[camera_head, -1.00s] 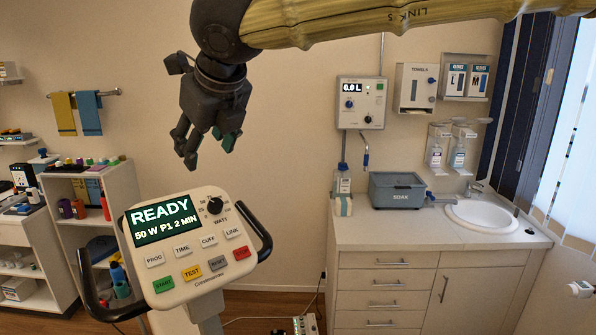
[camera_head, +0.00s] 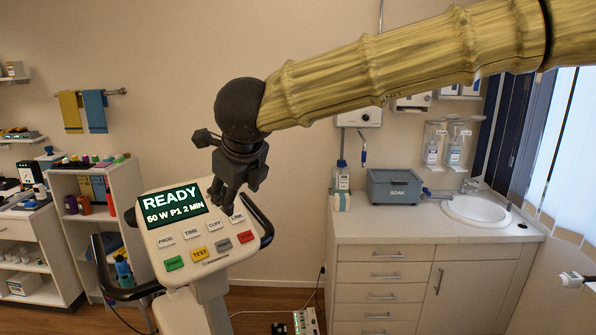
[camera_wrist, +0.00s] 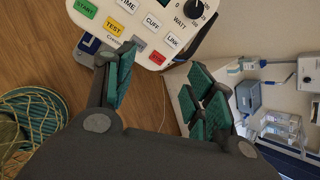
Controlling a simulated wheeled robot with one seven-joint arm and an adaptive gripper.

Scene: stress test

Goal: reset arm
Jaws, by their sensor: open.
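My gripper (camera_head: 238,200) hangs at the end of my arm in the head view, fingers pointing down, just in front of the right part of the console (camera_head: 205,235). It covers the console's dial and part of its upper right. In the wrist view my gripper (camera_wrist: 165,90) shows its teal finger pads spread apart with nothing between them. The console (camera_wrist: 145,30) lies beyond the fingertips there, with its buttons visible. Whether a finger touches the console cannot be told. The console's screen reads READY, 50 W P1 2 MIN.
A black handlebar (camera_head: 105,265) curves around the console. A counter (camera_head: 430,232) with a SOAK box (camera_head: 394,187) and a sink (camera_head: 476,210) stands at the right. A shelf (camera_head: 85,225) stands at the left. A netted basket (camera_wrist: 30,120) shows in the wrist view.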

